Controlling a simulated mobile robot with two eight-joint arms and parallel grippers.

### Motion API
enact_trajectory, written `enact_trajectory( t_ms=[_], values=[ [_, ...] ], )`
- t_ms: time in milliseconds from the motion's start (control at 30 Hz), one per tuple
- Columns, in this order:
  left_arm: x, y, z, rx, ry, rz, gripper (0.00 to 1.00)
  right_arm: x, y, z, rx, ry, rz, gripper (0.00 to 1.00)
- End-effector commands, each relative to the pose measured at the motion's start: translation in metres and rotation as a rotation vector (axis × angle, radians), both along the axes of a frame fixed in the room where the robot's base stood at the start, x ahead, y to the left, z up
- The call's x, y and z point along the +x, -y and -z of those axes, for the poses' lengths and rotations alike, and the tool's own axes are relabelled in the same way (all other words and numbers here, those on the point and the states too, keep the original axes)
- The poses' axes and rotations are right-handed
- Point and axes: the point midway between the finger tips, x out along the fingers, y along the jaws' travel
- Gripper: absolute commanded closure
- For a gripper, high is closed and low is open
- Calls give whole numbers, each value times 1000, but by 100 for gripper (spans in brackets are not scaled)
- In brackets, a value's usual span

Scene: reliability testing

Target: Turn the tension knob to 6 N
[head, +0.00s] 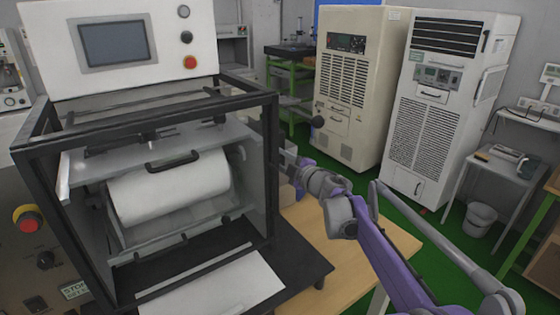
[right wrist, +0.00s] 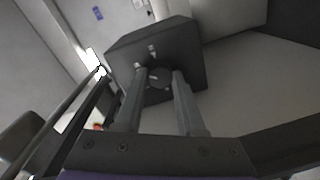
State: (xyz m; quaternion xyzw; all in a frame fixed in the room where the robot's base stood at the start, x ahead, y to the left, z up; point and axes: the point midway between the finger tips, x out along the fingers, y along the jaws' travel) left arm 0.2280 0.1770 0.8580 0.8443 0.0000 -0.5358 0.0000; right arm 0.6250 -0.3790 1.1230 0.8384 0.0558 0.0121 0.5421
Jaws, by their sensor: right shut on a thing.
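The tension knob (right wrist: 158,77) is a dark round knob on the face of a dark grey box (right wrist: 190,55) in the right wrist view. Small light marks show on the box around it. My right gripper (right wrist: 159,80) has one finger on each side of the knob and is shut on it. In the head view, my purple right arm reaches in from the lower right, and its gripper (head: 291,163) is at the right side of the black-framed machine (head: 272,130). The knob cannot be made out there. The marked values are too small to read. My left gripper is not in view.
The machine holds a white roll (head: 168,190) behind its open front, with a screen (head: 115,43) above. A wooden table (head: 325,235) lies below my right arm. Two tall beige cabinets (head: 358,60) stand behind. Green floor shows to the right.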

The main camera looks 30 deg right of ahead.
Motion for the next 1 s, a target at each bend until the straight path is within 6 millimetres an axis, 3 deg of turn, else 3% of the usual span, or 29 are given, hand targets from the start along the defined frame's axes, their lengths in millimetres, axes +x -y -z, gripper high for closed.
enact_trajectory(
  t_ms=[600, 1000],
  values=[
    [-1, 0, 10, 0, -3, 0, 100, 0, 0, 1, 580, -46, -1, 100],
    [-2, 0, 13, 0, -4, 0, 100, 0, 1, 1, 861, -68, 0, 100]
  ],
)
